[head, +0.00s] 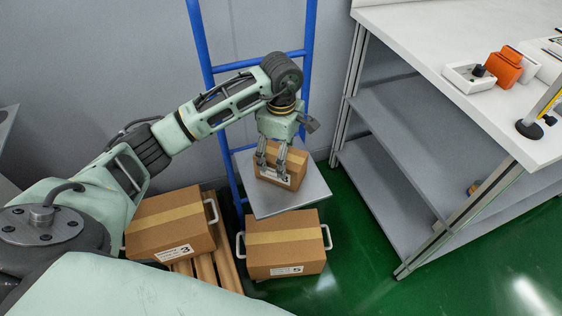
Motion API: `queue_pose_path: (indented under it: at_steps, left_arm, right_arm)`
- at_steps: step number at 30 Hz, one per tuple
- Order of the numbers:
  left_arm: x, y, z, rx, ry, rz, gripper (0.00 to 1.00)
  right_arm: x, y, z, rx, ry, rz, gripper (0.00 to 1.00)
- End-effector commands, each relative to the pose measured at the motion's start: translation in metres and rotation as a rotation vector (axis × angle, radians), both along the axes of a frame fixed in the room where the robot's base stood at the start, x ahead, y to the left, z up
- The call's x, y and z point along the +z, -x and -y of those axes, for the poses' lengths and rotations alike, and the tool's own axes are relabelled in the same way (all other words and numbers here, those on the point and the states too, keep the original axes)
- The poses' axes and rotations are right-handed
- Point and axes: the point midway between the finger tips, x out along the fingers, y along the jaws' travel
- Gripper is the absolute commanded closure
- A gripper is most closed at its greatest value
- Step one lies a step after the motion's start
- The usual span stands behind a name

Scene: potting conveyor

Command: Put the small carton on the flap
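The small brown carton (298,167) with a white label is at the grey flap (300,201), a flat plate at the foot of a blue upright frame. It looks to be on or just above the plate; a gap underneath cannot be made out. My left gripper (272,172) points down at the carton from above. Its two fingers are apart and overlap the carton's near face, with the label partly showing between them. Whether they press on the carton is not clear. My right gripper is out of view.
A larger carton with white handles (285,243) stands just in front of the flap. Another handled carton (170,224) sits on wooden slats (207,272) to the left. The blue frame (202,45) rises behind. A white workbench with shelves (400,18) fills the right; green floor lies between.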

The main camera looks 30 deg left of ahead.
Motion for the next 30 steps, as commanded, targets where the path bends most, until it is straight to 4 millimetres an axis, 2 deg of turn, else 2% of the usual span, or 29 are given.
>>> queue_pose_path:
  at_steps: [1,3,9,15,23,26,29,30]
  left_arm:
    - [0.014,-0.001,0.000,-0.001,-0.001,0.004,0.23]
    - [0.029,-0.001,0.000,-0.001,-0.001,0.004,0.23]
    - [0.058,0.000,0.000,0.000,-0.001,0.000,0.23]
    - [0.067,0.000,0.000,0.000,0.000,-0.001,0.23]
    - [0.066,0.000,0.001,-0.001,0.002,-0.002,0.23]
    - [0.061,0.002,0.017,-0.011,0.053,0.005,0.23]
    - [0.051,0.006,0.065,-0.026,0.213,0.023,0.23]
    - [0.048,0.010,0.093,-0.028,0.314,0.032,0.23]
  right_arm:
    - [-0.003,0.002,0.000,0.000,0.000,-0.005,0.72]
    - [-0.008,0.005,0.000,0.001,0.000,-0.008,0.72]
    - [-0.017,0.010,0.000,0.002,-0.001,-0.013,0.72]
    - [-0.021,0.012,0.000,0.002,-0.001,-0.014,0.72]
    - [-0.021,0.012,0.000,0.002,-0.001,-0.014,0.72]
    - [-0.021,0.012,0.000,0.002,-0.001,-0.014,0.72]
    - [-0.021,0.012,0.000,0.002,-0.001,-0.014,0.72]
    - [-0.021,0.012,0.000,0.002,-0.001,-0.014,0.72]
